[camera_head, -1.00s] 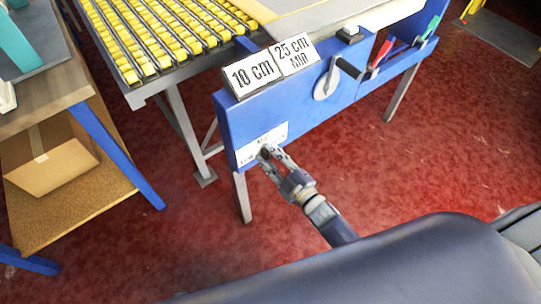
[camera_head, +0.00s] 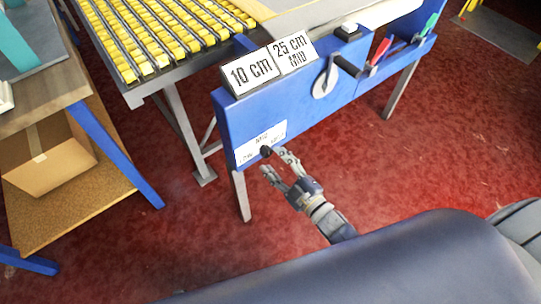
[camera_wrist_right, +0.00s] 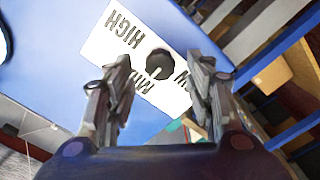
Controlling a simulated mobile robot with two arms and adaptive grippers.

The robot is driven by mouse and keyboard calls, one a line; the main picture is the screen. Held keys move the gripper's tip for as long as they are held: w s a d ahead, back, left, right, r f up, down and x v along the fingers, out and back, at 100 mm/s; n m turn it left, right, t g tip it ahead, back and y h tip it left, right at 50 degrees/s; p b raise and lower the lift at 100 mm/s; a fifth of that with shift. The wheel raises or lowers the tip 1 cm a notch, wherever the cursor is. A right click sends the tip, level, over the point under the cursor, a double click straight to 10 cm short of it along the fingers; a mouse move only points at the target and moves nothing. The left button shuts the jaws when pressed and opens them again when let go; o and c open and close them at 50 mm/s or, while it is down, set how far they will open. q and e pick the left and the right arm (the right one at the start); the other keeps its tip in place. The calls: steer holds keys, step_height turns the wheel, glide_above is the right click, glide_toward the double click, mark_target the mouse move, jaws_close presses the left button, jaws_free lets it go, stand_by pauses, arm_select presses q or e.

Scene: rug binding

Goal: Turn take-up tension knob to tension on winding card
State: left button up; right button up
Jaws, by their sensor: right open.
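The black take-up tension knob (camera_head: 266,151) sits on the blue panel, in front of a white label plate (camera_head: 248,153) marked LOW, MID and HIGH. In the right wrist view, the white mark on the knob (camera_wrist_right: 160,63) points toward MID. The LOW word is partly hidden by a finger there. My right gripper (camera_head: 274,161) is open and empty, its fingers spread just in front of the knob and apart from it. It also shows in the right wrist view (camera_wrist_right: 160,78). A white card (camera_head: 293,55) reads "25 cm MID". My left gripper is out of view.
A "10 cm" card (camera_head: 251,75) stands beside the other card on the blue panel (camera_head: 300,113). A crank (camera_head: 325,84) sticks out to the right. A yellow-roller table (camera_head: 165,40) stands behind. A shelf with a cardboard box (camera_head: 45,163) is at left. Red floor lies open at right.

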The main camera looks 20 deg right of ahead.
steer(key=v, duration=0.8)
steer(key=shift+s, duration=0.3)
steer(key=shift+d, duration=0.1)
